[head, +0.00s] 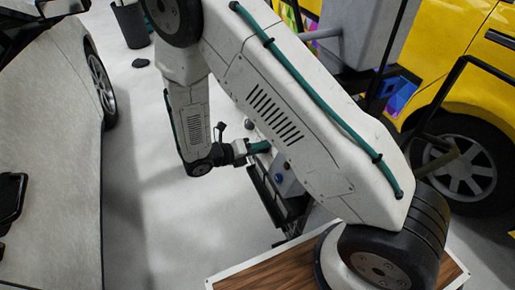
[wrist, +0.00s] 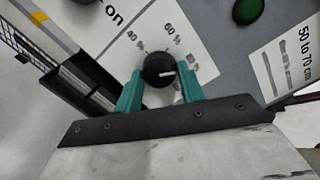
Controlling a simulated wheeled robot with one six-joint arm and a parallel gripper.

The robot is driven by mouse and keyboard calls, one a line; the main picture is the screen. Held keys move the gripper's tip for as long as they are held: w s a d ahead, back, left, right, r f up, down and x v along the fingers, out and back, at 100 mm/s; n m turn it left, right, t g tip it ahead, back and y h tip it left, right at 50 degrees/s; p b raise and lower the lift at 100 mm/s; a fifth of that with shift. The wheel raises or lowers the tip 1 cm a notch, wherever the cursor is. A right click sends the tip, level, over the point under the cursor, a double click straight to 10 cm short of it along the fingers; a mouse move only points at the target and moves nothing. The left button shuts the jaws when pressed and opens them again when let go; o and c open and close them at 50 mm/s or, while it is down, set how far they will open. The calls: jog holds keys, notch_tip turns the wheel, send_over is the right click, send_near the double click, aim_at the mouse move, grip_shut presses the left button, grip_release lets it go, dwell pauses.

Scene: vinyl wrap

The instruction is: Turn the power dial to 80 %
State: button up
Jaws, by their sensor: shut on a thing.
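The power dial (wrist: 158,70) is a round black knob with a white pointer line, on a white scale plate (wrist: 118,55). Its pointer points to the right in the wrist view. The labels 40 % and 60 % read above the knob; the marks to its right are partly hidden by a finger and too blurred to read surely. My gripper (wrist: 159,88) has its two teal fingers on either side of the knob, shut on it. In the head view my gripper (head: 259,147) reaches the panel of the grey machine (head: 287,181); the dial is hidden there.
A dark slotted rail (wrist: 72,62) runs at the left.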

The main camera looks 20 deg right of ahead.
jog(key=shift+m, duration=0.5)
jog(key=o, duration=1)
jog(key=shift+c, duration=0.2)
jog(key=shift+a, duration=0.1)
jog(key=v, duration=0.7)
jog(key=shift+a, duration=0.35)
jog(key=shift+r, duration=0.1)
